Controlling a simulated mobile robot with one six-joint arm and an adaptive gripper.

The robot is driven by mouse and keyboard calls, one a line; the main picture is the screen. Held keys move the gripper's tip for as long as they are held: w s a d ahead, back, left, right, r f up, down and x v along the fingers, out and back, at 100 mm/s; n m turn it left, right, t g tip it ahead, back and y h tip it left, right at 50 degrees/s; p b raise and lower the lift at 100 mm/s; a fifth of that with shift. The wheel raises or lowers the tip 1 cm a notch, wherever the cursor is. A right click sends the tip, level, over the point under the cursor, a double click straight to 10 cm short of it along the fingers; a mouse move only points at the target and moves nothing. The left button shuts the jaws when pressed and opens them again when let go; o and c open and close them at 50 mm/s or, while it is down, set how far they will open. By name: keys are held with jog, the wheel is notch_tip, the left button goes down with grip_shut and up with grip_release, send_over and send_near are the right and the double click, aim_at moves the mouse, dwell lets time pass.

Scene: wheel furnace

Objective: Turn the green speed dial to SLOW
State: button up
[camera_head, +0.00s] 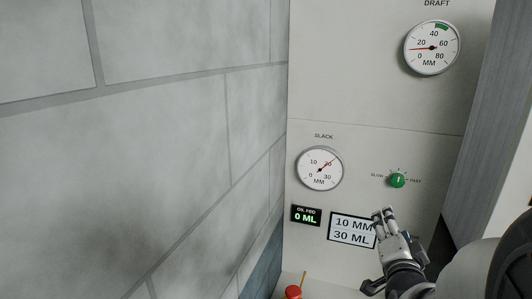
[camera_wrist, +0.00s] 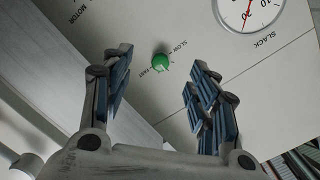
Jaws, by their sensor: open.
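The green speed dial (camera_head: 398,180) is a small round knob on the cream panel, with SLOW printed to its left and FAST to its right. Its pale pointer mark seems to point about straight up, between the two words. In the wrist view the dial (camera_wrist: 161,62) appears between and beyond my fingers, with the lettering turned. My gripper (camera_head: 384,213) is just below and left of the dial in the head view. Its fingers are apart and empty in the wrist view (camera_wrist: 161,78). I see no contact with the dial; the exact distance is unclear.
A SLACK gauge (camera_head: 319,169) is left of the dial, and a DRAFT gauge (camera_head: 432,48) is above. A green-lettered display (camera_head: 306,215) and a white label (camera_head: 347,230) sit below. A red object (camera_head: 293,292) stands at the bottom. A grey block wall (camera_head: 160,150) borders the panel.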

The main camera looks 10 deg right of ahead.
notch_tip(320, 180, up, 3)
jog(key=s+d+m+h+p, duration=0.1)
jog(key=d, duration=0.2)
jog(key=p, duration=0.2)
send_near(398, 183)
jog(key=shift+m+t, duration=0.3)
jog(key=shift+t, duration=0.1)
jog(key=x, duration=0.8)
jog(key=shift+w+d+f, duration=0.2)
jog(key=shift+f, duration=0.05)
jog(key=c, duration=1.1)
jog(key=shift+o, duration=0.2)
